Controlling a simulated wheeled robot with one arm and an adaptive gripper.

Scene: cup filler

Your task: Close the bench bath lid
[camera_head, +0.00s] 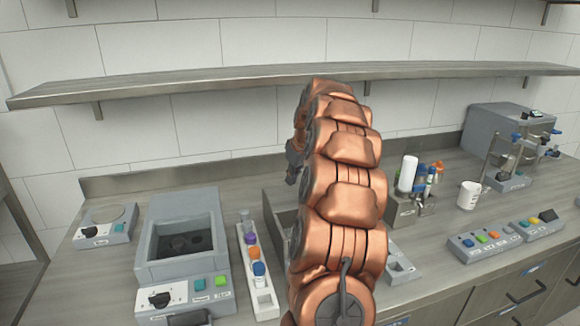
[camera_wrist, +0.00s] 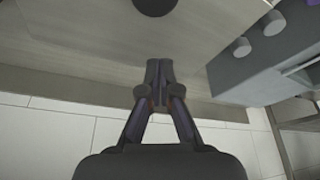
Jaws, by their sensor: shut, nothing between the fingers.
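The bench bath (camera_head: 142,262) is a grey box at the left of the counter in the head view. Its top looks open, with a dark recess showing inside. A grey frame rises around the back of the recess; I cannot tell for sure which part is the lid. My gripper (camera_head: 292,172) shows as a dark shape left of my copper arm, above the counter and right of the bath, apart from it. In the wrist view my gripper (camera_wrist: 158,70) has its fingertips together with nothing between them.
A rack of coloured-cap tubes (camera_head: 263,296) stands right of the bath. A small device with a round plate (camera_head: 104,228) stands left. A white mug (camera_head: 469,195) and control boxes (camera_head: 485,241) are at right. A shelf (camera_head: 220,80) spans the wall above. My arm hides the counter's middle.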

